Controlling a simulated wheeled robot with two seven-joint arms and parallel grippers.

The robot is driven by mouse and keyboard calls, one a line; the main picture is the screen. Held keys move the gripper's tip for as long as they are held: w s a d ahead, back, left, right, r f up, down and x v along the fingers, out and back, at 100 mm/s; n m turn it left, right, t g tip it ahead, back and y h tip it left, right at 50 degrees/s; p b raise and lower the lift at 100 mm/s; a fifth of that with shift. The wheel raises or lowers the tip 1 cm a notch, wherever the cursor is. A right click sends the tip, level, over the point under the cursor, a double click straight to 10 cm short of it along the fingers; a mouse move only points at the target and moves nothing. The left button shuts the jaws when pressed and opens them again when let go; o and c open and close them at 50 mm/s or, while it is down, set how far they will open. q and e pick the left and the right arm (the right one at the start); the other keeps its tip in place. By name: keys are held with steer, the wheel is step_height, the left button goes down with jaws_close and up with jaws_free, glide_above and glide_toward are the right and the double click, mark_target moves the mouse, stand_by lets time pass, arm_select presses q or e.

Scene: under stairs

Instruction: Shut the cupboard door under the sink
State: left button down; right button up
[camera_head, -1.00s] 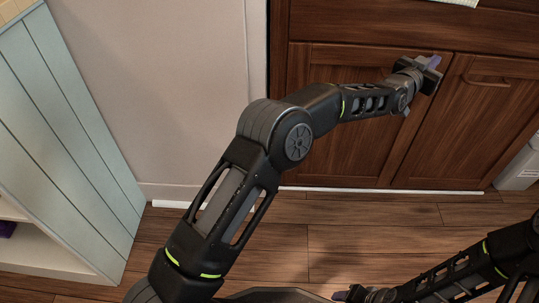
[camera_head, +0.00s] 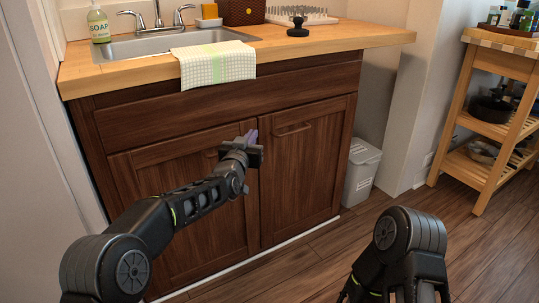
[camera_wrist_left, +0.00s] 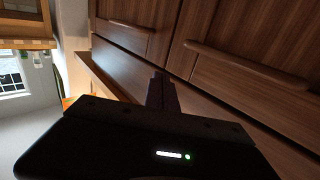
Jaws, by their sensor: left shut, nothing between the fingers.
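The dark wood cupboard under the sink has a left door (camera_head: 165,205) and a right door (camera_head: 312,180). Both look flush or nearly flush with the frame; a small gap is hard to tell. My left gripper (camera_head: 251,138) is shut and empty, at the upper inner corner of the left door, by the seam between the doors. It partly hides that corner and the left handle. The right handle (camera_head: 293,130) is clear. In the left wrist view the shut fingers (camera_wrist_left: 162,92) point at the wood fronts; contact cannot be told. My right gripper is out of view.
The sink (camera_head: 190,42) is set in the wooden counter (camera_head: 345,36), with a checked towel (camera_head: 217,65) over its front edge. A grey bin (camera_head: 361,172) stands right of the cupboard. A wooden trolley (camera_head: 480,125) is farther right. Floor between is clear.

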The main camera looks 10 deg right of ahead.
arm_select(q)
steer(key=s+d+p, duration=0.2)
steer(key=s, duration=0.6)
steer(key=shift+d+f, duration=0.25)
steer(key=shift+d, duration=0.15)
steer(key=shift+f, duration=0.1)
